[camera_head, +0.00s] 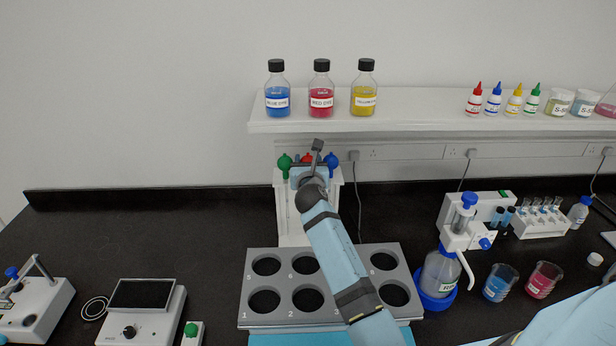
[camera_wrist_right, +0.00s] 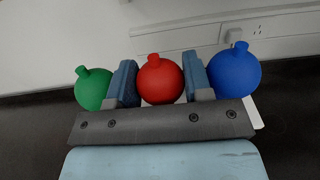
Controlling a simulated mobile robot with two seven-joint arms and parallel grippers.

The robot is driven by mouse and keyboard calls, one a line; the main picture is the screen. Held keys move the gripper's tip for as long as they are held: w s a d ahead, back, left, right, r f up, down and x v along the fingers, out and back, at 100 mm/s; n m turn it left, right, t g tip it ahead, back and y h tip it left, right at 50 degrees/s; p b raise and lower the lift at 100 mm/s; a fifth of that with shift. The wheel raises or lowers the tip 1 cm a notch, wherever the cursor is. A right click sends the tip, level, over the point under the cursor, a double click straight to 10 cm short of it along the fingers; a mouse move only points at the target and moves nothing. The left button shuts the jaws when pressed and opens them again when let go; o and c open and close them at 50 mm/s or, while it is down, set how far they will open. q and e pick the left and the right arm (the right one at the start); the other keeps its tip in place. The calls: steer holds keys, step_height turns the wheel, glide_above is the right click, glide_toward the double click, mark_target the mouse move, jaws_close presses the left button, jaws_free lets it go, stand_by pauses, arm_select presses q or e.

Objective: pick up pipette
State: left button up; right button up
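Three pipettes with round bulbs stand in a white rack (camera_head: 292,228) at the back middle of the bench. They have a green bulb (camera_head: 285,162), a red bulb (camera_head: 307,159) and a blue bulb (camera_head: 331,160). My right gripper (camera_head: 307,172) reaches the rack from the front. In the right wrist view its two fingers (camera_wrist_right: 160,82) stand apart on either side of the red bulb (camera_wrist_right: 161,79). The green bulb (camera_wrist_right: 92,88) and the blue bulb (camera_wrist_right: 234,70) lie outside the fingers. I cannot tell whether the fingers touch the red bulb. My arm hides much of the rack. My left gripper is not in view.
A grey tray with round holes (camera_head: 285,281) lies under my right arm. Above the rack, a shelf (camera_head: 420,112) holds dye bottles. A bottle dispenser (camera_head: 440,272) and beakers (camera_head: 500,283) stand to the right. Free bench lies left of the rack.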

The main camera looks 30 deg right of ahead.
steer(key=shift+r, duration=0.1)
steer(key=shift+r, duration=0.55)
steer(key=b+v, duration=0.1)
steer(key=v, duration=0.6)
step_height(320, 180, up, 13)
steer(key=p+v, duration=0.3)
steer(key=v, duration=0.5)
steer(key=shift+s+r+p, duration=0.25)
steer(key=shift+r+p, duration=0.1)
steer(key=shift+p, duration=0.05)
steer(key=shift+r, duration=0.1)
